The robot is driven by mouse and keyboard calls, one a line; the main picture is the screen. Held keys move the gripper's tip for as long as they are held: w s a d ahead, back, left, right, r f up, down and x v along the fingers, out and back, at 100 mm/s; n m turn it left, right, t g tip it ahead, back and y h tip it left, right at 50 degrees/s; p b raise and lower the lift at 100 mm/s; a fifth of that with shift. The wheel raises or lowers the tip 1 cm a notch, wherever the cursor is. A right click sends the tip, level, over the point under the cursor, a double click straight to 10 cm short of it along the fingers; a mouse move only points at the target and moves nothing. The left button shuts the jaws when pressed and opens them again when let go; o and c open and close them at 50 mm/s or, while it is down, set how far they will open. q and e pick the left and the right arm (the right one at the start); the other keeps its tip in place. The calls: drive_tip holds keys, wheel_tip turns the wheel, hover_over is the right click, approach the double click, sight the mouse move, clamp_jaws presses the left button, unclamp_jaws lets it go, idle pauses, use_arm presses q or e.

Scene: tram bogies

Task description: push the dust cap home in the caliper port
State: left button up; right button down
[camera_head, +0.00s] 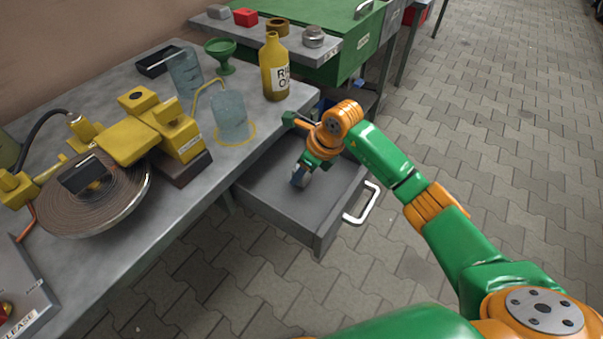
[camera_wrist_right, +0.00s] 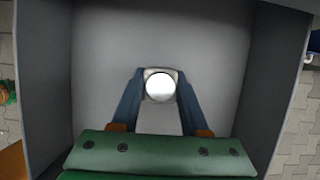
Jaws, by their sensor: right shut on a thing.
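The yellow caliper (camera_head: 132,141) sits over a round brake disc (camera_head: 127,206) on the bench. A dark round opening shows in the top of one of its yellow blocks (camera_head: 140,101); I cannot tell whether this is the port. My right gripper (camera_head: 301,178) is down inside the open drawer, away from the caliper. It is shut on a small grey piece with a bright round face (camera_wrist_right: 160,87), between the blue fingers in the wrist view. I cannot tell whether this piece is the dust cap. My left gripper is not in view.
The open grey drawer (camera_head: 270,205) has a handle (camera_head: 362,204) at its front. A clear jar (camera_head: 230,118), a yellow bottle (camera_head: 274,68) and a green funnel (camera_head: 220,56) stand on the bench between drawer and wall. A control box (camera_head: 22,285) is at lower left.

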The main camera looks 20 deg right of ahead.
wheel_tip(320, 180, up, 3)
drive_tip(key=shift+w+f, duration=0.1)
drive_tip(key=s+a+r, duration=0.3)
drive_tip(key=s+r, duration=0.7)
drive_tip(key=s, duration=0.4)
drive_tip(key=shift+p, duration=0.45)
drive_tip(key=shift+r, duration=0.1)
